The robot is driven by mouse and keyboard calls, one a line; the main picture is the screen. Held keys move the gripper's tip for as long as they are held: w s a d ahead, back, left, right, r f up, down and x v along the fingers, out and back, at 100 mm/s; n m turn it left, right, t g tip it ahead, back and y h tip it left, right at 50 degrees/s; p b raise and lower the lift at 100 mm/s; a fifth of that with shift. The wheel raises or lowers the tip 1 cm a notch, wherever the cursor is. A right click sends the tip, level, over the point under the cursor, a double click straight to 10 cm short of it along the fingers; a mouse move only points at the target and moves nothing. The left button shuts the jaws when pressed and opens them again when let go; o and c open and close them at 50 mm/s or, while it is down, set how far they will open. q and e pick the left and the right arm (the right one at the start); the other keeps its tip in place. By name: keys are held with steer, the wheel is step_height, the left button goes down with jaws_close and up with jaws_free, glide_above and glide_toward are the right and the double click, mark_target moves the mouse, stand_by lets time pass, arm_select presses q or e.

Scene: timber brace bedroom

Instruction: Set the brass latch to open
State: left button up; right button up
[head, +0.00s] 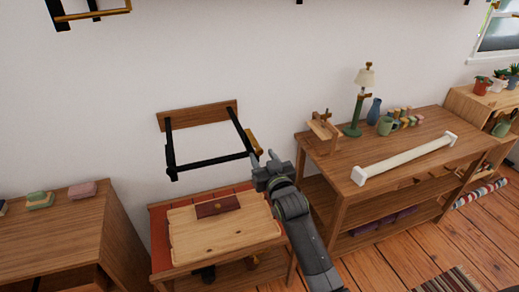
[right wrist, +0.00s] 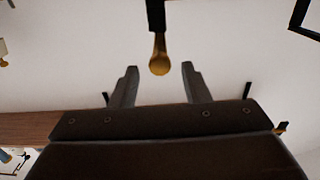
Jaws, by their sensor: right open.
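The brass latch (head: 254,139) is at the right end of a black metal frame (head: 212,160) that stands out from a wooden wall board (head: 198,115). My right gripper (head: 263,158) is open and just below the latch, close to it. In the right wrist view, the rounded brass end of the latch (right wrist: 159,60) hangs from a black bar, in line with the gap between my open fingers (right wrist: 159,72). My left gripper is in neither view.
Below the frame, a small table holds a wooden board (head: 190,238) with a dark red case (head: 217,206). To the right, a wooden bench (head: 405,160) carries a white bar (head: 405,161), a lamp (head: 365,80) and a mug (head: 387,125). A cabinet (head: 60,235) stands at left.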

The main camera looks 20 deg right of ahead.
mark_target(260, 152)
steer(key=shift+w, duration=1.8)
jaws_close()
